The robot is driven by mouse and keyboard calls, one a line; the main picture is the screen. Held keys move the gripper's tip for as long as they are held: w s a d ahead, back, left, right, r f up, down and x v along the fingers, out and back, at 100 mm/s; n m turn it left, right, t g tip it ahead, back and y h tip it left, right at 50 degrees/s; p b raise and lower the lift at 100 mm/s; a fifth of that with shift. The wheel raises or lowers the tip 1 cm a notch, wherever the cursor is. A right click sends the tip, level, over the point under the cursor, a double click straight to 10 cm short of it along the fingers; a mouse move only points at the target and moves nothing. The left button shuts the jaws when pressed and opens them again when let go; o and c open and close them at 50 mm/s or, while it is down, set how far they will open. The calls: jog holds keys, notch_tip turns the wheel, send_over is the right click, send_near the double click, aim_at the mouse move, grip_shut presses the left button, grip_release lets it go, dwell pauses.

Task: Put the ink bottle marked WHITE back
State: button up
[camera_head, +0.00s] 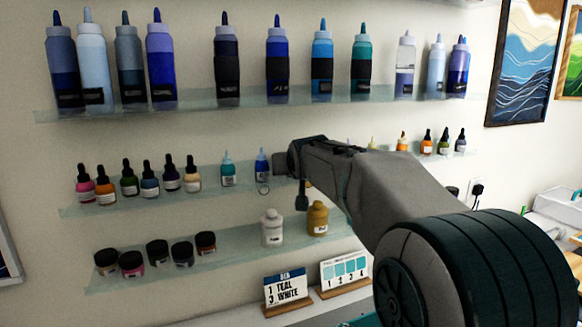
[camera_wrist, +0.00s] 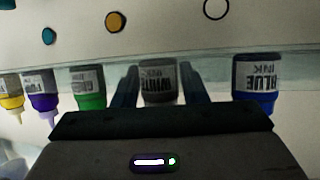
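The ink bottle marked WHITE (camera_wrist: 158,84) is grey in shadow. It shows upside down in the wrist view, with its base level with the bases of the bottles beside it. My gripper (camera_wrist: 158,76) has one finger on each side of it, and both fingers appear to touch its sides. In the head view my gripper (camera_head: 284,165) is at the middle shelf (camera_head: 140,203), just right of the blue ink bottle (camera_head: 262,166). My gripper and arm hide most of the WHITE bottle there. I cannot tell whether its base rests on the shelf.
The BLUE ink bottle (camera_wrist: 255,85) stands close on one side; green (camera_wrist: 89,87), purple (camera_wrist: 43,90) and yellow (camera_wrist: 11,92) bottles stand on the other. A ring mark (camera_wrist: 216,7) and an orange dot (camera_wrist: 116,21) are on the wall.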

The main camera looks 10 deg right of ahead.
jog(key=shift+o, duration=0.5)
jog(key=shift+r, duration=0.25)
jog(key=b+v, duration=0.2)
jog(key=v, duration=1)
jog(key=s+f+g, duration=1)
jog(key=s+f, duration=1.7)
jog(key=f, duration=0.4)
jog(key=shift+a, duration=0.15)
